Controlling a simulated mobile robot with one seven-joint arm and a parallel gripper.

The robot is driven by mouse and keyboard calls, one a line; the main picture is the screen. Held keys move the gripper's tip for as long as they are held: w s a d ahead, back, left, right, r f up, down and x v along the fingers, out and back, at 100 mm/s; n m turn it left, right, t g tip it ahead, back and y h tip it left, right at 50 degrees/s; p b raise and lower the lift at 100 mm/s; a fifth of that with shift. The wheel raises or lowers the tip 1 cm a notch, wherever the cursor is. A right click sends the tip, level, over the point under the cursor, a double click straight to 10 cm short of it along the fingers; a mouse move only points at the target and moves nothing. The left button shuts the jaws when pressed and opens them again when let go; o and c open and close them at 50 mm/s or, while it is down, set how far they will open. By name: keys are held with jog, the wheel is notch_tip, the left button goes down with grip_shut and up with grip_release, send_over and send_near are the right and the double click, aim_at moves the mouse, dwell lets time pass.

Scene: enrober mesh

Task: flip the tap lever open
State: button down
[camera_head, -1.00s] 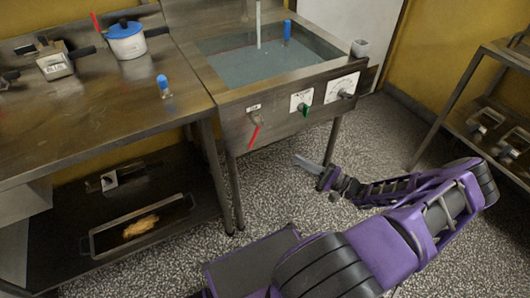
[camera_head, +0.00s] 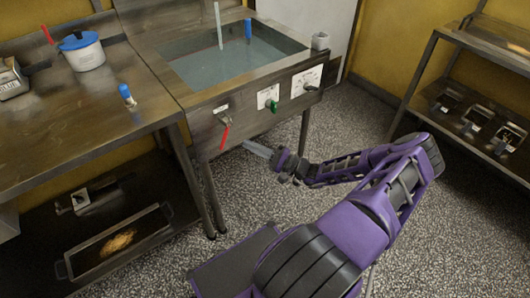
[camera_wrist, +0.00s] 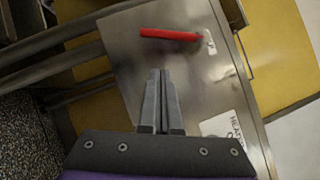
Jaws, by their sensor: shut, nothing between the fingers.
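The red tap lever (camera_head: 225,137) hangs down, slightly slanted, from the metal front panel (camera_head: 205,138) of the water-filled basin. It also shows in the wrist view (camera_wrist: 168,34), lying across the picture beyond my fingertips, with a pale label at its right end. My gripper (camera_head: 247,146) is to the right of the lever in the head view, a short way from it, under the panel's lower edge in the picture. In the wrist view my gripper (camera_wrist: 160,73) has its two fingers together, with nothing between them. A gap shows between the fingertips and the lever.
A green knob (camera_head: 271,106) and a black dial knob (camera_head: 311,88) sit on the same panel, right of the lever. A steel table (camera_head: 70,130) with a blue-lidded pot (camera_head: 82,52) adjoins on the left. A rack (camera_head: 450,80) stands at right. Speckled floor is clear between.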

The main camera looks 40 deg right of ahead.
jog(key=shift+w+a+r, duration=0.35)
jog(key=shift+a, duration=0.4)
jog(key=shift+w+a+r, duration=0.3)
jog(key=shift+a, duration=0.4)
jog(key=shift+w+a+r, duration=0.35)
jog(key=shift+a, duration=0.4)
jog(key=shift+s+a, duration=0.1)
jog(key=shift+s, duration=0.05)
jog(key=shift+a+m, duration=0.1)
jog(key=shift+m, duration=0.2)
